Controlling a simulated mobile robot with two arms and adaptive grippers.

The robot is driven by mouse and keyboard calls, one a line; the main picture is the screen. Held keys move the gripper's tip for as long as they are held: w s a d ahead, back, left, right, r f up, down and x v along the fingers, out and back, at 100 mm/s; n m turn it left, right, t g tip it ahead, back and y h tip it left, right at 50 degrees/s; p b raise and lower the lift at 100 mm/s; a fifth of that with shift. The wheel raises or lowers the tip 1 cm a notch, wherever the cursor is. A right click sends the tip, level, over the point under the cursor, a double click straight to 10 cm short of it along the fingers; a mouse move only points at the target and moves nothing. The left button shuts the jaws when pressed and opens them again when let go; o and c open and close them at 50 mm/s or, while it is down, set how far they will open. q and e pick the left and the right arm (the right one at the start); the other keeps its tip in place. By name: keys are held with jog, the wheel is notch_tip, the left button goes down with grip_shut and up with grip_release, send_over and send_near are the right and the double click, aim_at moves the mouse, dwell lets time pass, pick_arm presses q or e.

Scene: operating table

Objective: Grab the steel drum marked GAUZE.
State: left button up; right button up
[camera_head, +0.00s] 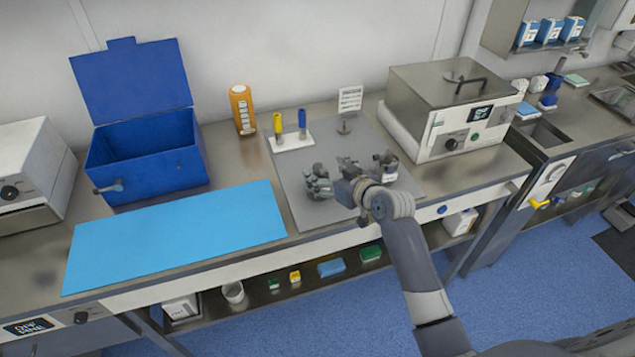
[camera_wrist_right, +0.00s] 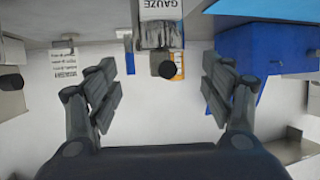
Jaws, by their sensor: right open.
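The steel drum marked GAUZE (camera_wrist_right: 160,38) shows at the top middle of the right wrist view, which is upside down. Its dark knob points downward in that picture, and its outer part is cut by the frame edge. My right gripper (camera_head: 335,172) is low over the grey mat in the head view. Its two fingers are spread with nothing between the pads, and in the wrist view (camera_wrist_right: 160,95) the drum lies ahead, between the finger directions. In the head view the gripper crowds this spot, and I cannot read the GAUZE label there. My left gripper is out of view.
A small labelled container (camera_head: 390,173) stands close right of the gripper. Behind are a tube rack (camera_head: 291,142), an orange bottle (camera_head: 242,110) and a sign (camera_head: 350,99). An open blue box (camera_head: 148,157) stands left, a steel sterilizer (camera_head: 450,105) right. The blue cloth (camera_head: 175,235) is bare.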

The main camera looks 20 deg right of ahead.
aim_at(318, 168)
jog(key=shift+w+a+f+p, duration=0.1)
jog(key=shift+w+a+p, duration=0.15)
jog(key=shift+w+p, duration=0.2)
jog(key=shift+f+p+x, duration=0.2)
jog(key=shift+p+x, duration=0.2)
jog(key=shift+x, duration=1.65)
jog(key=shift+s+d, duration=0.1)
jog(key=shift+c, duration=0.3)
jog(key=shift+r, duration=0.1)
jog(key=c, duration=1.7)
